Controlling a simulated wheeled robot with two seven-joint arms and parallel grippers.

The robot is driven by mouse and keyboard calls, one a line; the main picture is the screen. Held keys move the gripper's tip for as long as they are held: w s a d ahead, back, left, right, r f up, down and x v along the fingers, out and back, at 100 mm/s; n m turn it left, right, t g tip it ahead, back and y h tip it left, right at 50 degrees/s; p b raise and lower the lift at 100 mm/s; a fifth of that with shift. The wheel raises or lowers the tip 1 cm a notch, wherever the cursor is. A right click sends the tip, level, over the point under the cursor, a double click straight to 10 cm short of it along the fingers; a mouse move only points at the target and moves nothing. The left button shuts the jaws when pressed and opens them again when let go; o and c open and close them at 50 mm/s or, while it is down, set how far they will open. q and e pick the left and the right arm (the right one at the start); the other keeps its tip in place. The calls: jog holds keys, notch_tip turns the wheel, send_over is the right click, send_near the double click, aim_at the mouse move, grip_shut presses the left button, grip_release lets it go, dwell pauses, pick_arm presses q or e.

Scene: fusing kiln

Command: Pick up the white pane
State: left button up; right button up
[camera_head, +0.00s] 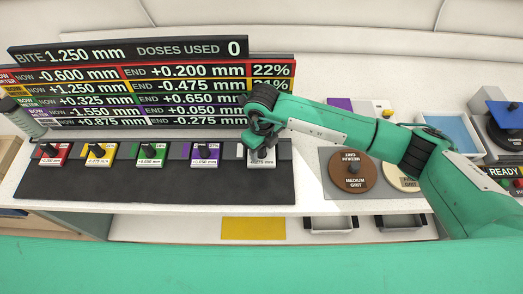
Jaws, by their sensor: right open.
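The right gripper (262,148) reaches in from the right and hangs, pointing down, over the rightmost station of the dark rack (150,190). It is open. A white labelled block (262,160) shows just below its fingers, partly hidden by them. I cannot tell whether the fingers touch it. No separate white pane can be made out clearly; the gripper covers much of that spot. The left gripper is not in view.
Red (54,151), yellow (101,152), green (151,153) and purple (205,153) labelled blocks line the rack to the left. A readout board (150,85) stands behind. Right are a brown round disc (352,171) and a blue tray (452,130). A yellow sheet (253,229) lies below.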

jog(key=shift+f, duration=0.25)
grip_shut()
jog(key=shift+r, duration=0.1)
